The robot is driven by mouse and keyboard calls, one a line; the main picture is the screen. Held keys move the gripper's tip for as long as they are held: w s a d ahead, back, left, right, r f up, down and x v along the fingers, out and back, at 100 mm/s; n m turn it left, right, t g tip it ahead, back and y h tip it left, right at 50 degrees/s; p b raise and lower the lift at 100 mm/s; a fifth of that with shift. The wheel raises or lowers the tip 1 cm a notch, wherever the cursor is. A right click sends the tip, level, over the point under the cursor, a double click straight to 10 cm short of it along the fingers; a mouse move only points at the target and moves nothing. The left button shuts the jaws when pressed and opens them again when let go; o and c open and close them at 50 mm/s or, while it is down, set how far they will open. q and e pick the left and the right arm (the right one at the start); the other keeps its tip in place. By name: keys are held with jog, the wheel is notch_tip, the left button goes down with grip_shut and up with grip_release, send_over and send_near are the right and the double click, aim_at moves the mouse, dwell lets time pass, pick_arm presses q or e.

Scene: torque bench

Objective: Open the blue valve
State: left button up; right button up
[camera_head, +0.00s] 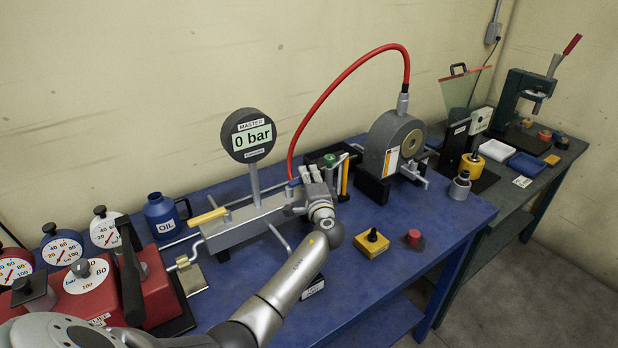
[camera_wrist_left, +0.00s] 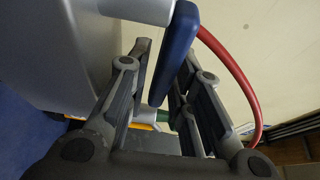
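The blue valve handle (camera_wrist_left: 176,52) is a flat blue lever in the left wrist view, on a pale round stem beside a grey block. In the head view only a small blue part of it (camera_head: 293,183) shows beside my gripper, at the end of the grey metal pump body (camera_head: 240,226). My left gripper (camera_head: 306,180) is at the valve. In the left wrist view its two fingers (camera_wrist_left: 163,75) are apart, with the blue lever between them. The lever looks close to the right finger, but I cannot tell if they touch. My right gripper is not in view.
A red hose (camera_head: 335,84) arches to a grey round device (camera_head: 393,142). A green-topped part (camera_head: 330,160) is close right of my gripper. A yellow block (camera_head: 371,244) and red knob (camera_head: 413,238) lie at the front right.

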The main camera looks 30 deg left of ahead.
pick_arm(q)
grip_shut()
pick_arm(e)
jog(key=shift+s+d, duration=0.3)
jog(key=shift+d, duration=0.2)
